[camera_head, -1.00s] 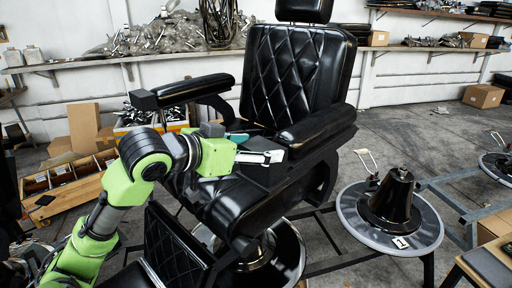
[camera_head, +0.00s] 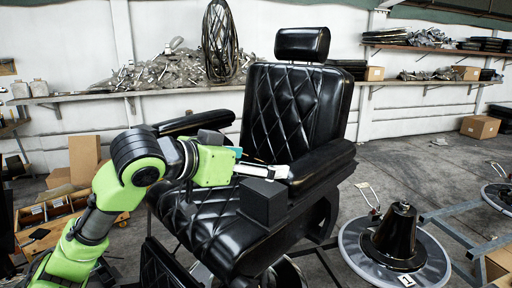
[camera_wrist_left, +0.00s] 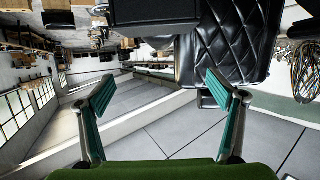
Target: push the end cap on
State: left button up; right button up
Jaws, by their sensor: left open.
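A black box-shaped end cap (camera_head: 263,202) sits at the front end of the chair's right-hand black armrest (camera_head: 322,164). I cannot tell if it is fully seated there. My left gripper (camera_head: 285,172) reaches in from the left, its light finger just above and behind the cap, near the armrest's front. The wrist view shows its two teal-padded fingers (camera_wrist_left: 165,95) spread apart with nothing between them. A dark block (camera_wrist_left: 155,10) fills the top of that view; I cannot tell which part it is. My right gripper is not in view.
The black quilted barber chair (camera_head: 290,110) fills the middle. A round base with a black cone (camera_head: 395,238) stands on the floor at right. A wooden parts tray (camera_head: 45,222) is at left. Cluttered shelves line the wall.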

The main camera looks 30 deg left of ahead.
pick_arm(q)
jog(key=shift+r, duration=1.9)
